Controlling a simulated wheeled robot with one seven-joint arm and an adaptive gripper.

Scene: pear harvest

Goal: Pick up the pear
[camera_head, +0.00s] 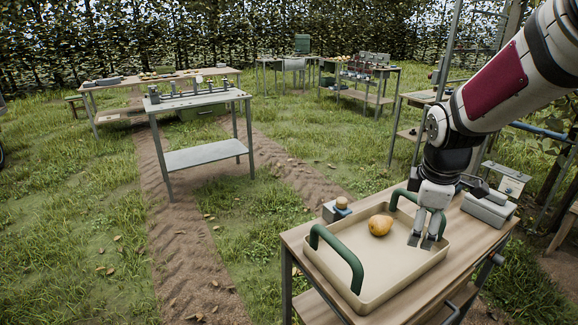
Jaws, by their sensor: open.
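A yellow-brown pear (380,225) lies in a beige tray (369,291) with green handles, towards the tray's back. My gripper (421,241) points down over the tray, just to the right of the pear. Its two fingers are apart, with nothing seen between them. The fingertips look low, near the tray floor; I cannot tell whether they touch it. The pear is in full view, and a gap shows between it and the fingers.
The tray stands on a wooden table (309,254). A small block with a round knob (337,209) is behind the tray, and a grey box (489,208) is to its right. The tray's green handles (336,258) stand above its rim. More tables (202,154) stand on the grass beyond.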

